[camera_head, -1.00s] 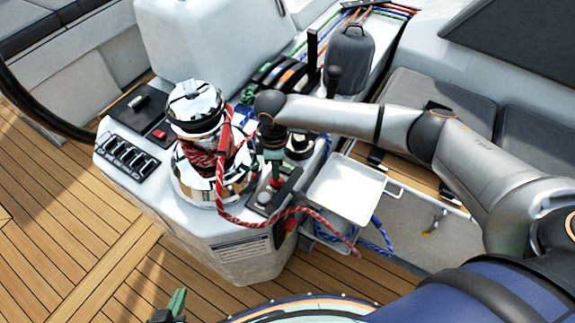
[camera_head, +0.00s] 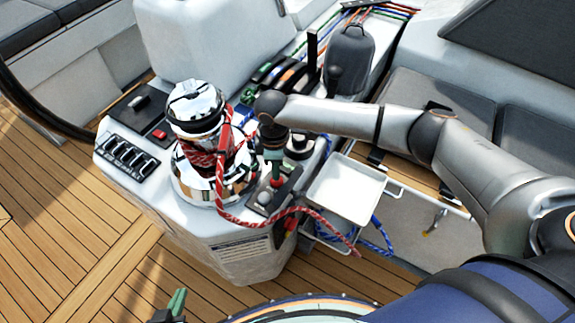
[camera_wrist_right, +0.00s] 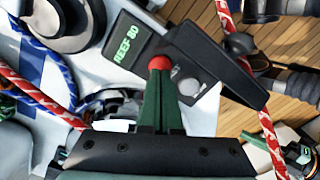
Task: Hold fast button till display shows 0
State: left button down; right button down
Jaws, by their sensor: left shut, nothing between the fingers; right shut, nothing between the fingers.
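In the head view the right gripper (camera_head: 274,178) points down at the panel (camera_head: 262,208) beside the winch. My left gripper (camera_head: 177,302) is shut and empty at the bottom edge, away from the panel.
A chrome winch (camera_head: 198,110) wrapped in red rope stands left of the panel. The red rope (camera_head: 290,211) runs across the front of the panel. A white tray (camera_head: 345,190) sits to the right. A switch row (camera_head: 128,157) lies at left.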

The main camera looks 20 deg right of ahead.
jog(key=shift+f, duration=0.15)
jog(key=shift+f+b, duration=0.4)
jog(key=shift+f, duration=0.45)
jog(key=shift+r, duration=0.1)
dwell(1.6)
notch_tip(320, 180, up, 3)
jog(key=p, duration=0.4)
jog(key=shift+r, duration=0.1)
notch_tip(320, 180, up, 6)
jog(key=p, duration=0.5)
jog(key=shift+p, duration=0.4)
jog(key=shift+a+f, duration=0.1)
jog(key=shift+f, duration=0.1)
